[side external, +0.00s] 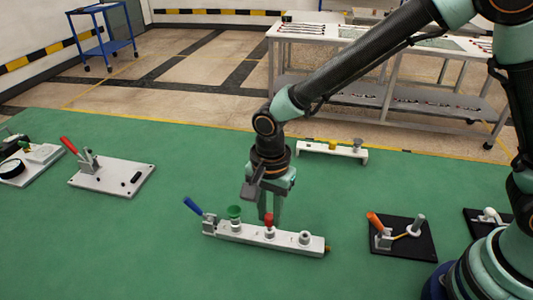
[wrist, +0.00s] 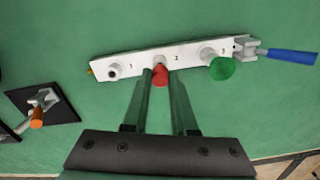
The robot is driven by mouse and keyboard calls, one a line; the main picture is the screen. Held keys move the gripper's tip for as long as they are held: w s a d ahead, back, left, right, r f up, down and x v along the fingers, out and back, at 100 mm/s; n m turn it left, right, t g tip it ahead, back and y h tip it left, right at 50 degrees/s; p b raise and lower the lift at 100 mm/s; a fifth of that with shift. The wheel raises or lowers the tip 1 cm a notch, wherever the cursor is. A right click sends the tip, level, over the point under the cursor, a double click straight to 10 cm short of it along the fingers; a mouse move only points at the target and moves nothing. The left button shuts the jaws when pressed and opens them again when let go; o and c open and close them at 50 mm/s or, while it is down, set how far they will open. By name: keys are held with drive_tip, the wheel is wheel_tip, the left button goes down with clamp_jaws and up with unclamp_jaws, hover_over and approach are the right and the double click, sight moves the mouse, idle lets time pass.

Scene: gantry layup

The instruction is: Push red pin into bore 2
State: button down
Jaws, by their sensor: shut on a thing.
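A white block (side external: 285,240) with three raised collars lies on the green table, and it also shows in the wrist view (wrist: 138,64). The red pin (side external: 268,219) stands upright at the middle collar, bore 2 (side external: 270,233); in the wrist view the red pin (wrist: 160,76) overlaps that collar (wrist: 161,59). How deep the pin sits is hidden. My gripper (side external: 268,213) points down over the middle collar, its fingers shut on the red pin. A green-headed pin (side external: 234,212) stands in the collar beside it. The collar marked 1 (wrist: 113,68) is empty.
A clamp with a blue handle (side external: 193,207) is at the block's left end. A dark plate with an orange-handled clamp (side external: 402,252) lies to the right. A white plate with a red handle (side external: 130,180) lies left, a white rack (side external: 318,151) behind. Green table around the block is bare.

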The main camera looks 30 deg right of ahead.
sight(271, 215)
drive_tip(key=shift+f, duration=0.8)
drive_tip(key=c, duration=0.6)
unclamp_jaws()
wheel_tip(271, 215, up, 12)
drive_tip(key=shift+d, duration=0.1)
drive_tip(key=s+d+r+n+t, duration=0.2)
drive_tip(key=d+n, duration=0.2)
drive_tip(key=d, duration=0.3)
drive_tip(key=s+d+r+n+t, duration=0.1)
drive_tip(key=s+d+r+n, duration=0.1)
drive_tip(key=d, duration=0.5)
drive_tip(key=s+d+r+n+t, duration=0.2)
drive_tip(key=d+r+n, duration=0.2)
drive_tip(key=d+n, duration=0.2)
drive_tip(key=shift+s+d+t, duration=0.1)
drive_tip(key=shift+d+t, duration=0.2)
drive_tip(key=shift+d, duration=0.55)
